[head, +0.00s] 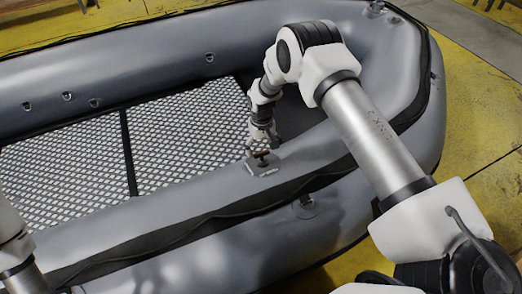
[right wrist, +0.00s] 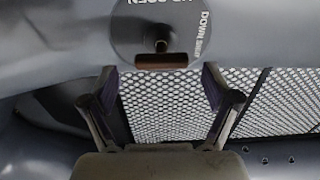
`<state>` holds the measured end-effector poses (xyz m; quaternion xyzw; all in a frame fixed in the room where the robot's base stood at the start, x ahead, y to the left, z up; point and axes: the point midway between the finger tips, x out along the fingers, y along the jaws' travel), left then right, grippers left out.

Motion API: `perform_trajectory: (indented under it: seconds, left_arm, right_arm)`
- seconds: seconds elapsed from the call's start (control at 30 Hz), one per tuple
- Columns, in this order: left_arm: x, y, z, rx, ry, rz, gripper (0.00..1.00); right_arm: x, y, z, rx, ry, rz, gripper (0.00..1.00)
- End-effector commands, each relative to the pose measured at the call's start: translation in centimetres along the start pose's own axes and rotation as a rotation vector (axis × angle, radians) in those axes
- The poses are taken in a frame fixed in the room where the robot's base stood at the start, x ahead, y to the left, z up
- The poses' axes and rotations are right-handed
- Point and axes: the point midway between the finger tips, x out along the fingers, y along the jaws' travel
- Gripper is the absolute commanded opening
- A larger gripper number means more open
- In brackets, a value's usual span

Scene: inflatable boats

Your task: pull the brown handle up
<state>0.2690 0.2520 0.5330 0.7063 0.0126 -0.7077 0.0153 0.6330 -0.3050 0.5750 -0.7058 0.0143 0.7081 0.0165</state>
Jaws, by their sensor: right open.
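The brown handle (head: 262,154) stands on a small grey plate (head: 270,169) on the near tube of the grey inflatable boat. In the right wrist view the handle (right wrist: 161,61) is a brown bar with a dark stem, set on a round grey plate (right wrist: 126,40) with white lettering. My right gripper (head: 263,141) is right at the handle in the head view. In the right wrist view my right gripper (right wrist: 162,82) is open, its fingertips to either side of the bar and slightly below it, with nothing between them. My left gripper is out of view.
The grey inflatable boat (head: 140,62) fills most of the head view, with a patterned mesh floor (head: 70,160) and black seams. Small fittings (head: 68,96) dot its far tube. Yellow floor (head: 480,110) shows at the right.

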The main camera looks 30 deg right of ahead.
Motion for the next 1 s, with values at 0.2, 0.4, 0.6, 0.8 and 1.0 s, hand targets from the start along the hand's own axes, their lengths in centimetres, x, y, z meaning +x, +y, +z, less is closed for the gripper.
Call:
perform_trajectory:
  seconds: [0.2,0.4,0.6,0.8,1.0]
  left_arm:
    - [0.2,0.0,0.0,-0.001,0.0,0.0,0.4]
    - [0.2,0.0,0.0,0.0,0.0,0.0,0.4]
    - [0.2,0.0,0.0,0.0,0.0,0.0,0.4]
    - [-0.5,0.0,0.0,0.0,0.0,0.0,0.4]
    - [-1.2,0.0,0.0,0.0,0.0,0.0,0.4]
  right_arm:
    - [1.7,0.0,0.0,0.001,0.002,0.0,0.88]
    - [1.7,0.0,0.0,0.001,0.002,0.0,0.73]
    - [1.7,0.0,0.0,0.0,0.001,0.0,0.03]
    - [0.3,0.0,-0.2,0.0,0.002,0.0,0.0]
    - [-1.5,0.0,-0.6,0.0,0.002,0.0,0.0]
